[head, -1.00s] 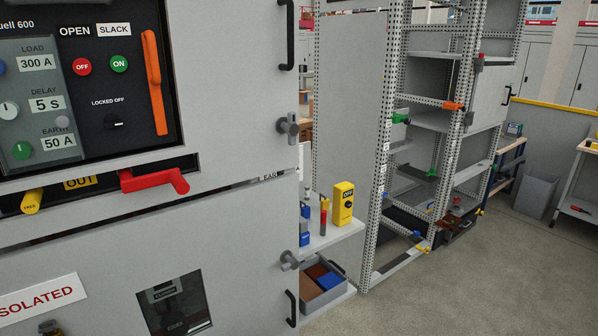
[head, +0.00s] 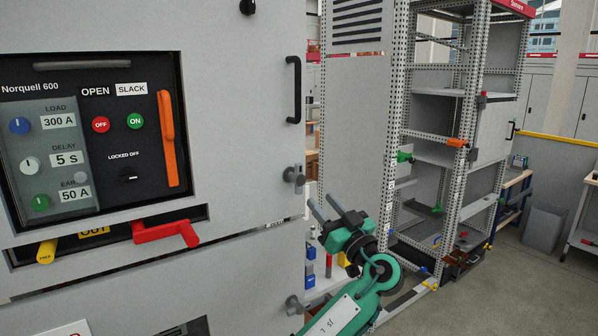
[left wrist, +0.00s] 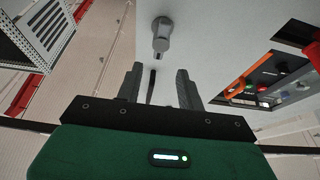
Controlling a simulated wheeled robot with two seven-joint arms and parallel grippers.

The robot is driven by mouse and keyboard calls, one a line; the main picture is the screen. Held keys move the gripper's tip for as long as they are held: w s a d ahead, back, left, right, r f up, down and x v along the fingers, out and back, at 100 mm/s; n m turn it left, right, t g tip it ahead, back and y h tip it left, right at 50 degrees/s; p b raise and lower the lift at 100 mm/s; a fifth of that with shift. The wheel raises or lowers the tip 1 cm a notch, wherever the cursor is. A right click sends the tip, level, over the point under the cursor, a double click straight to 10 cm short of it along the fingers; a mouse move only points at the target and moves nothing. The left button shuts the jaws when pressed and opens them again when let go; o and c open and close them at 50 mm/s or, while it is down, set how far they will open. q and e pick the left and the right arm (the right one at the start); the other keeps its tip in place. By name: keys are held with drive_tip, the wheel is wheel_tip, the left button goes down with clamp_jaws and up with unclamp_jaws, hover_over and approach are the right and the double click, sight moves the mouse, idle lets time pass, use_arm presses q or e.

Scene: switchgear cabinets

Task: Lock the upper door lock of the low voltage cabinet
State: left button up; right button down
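The cabinet (head: 240,120) has a grey door lock with a round knob (head: 293,175) at its right edge, the upper of two such locks in view. The lower lock (head: 294,305) is near the bottom of the head view. My left gripper (head: 320,199) is open and empty, just to the right of and below the upper lock in the head view, apart from it. In the left wrist view a grey lock knob (left wrist: 161,36) stands ahead of my open left gripper (left wrist: 158,72), with a black door handle (left wrist: 152,86) showing between the fingers. My right gripper is not in view.
A black handle (head: 294,88) stands out above the upper lock. A red crank (head: 166,232) and a yellow knob (head: 46,251) stick out from the cabinet front. A perforated metal rack (head: 396,130) stands behind at the right. The floor (head: 480,300) at the lower right is clear.

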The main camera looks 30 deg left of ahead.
sight(301, 177)
use_arm(q)
drive_tip(key=p+x, duration=0.5)
drive_tip(key=x, duration=0.5)
drive_tip(key=shift+w+a+r+p, duration=0.1)
drive_tip(key=shift+a+r+p, duration=0.1)
drive_tip(key=shift+p, duration=0.15)
drive_tip(key=shift+w+a, duration=0.2)
drive_tip(key=shift+a, duration=0.35)
drive_tip(key=shift+c, duration=0.2)
drive_tip(key=c, duration=0.7)
clamp_jaws()
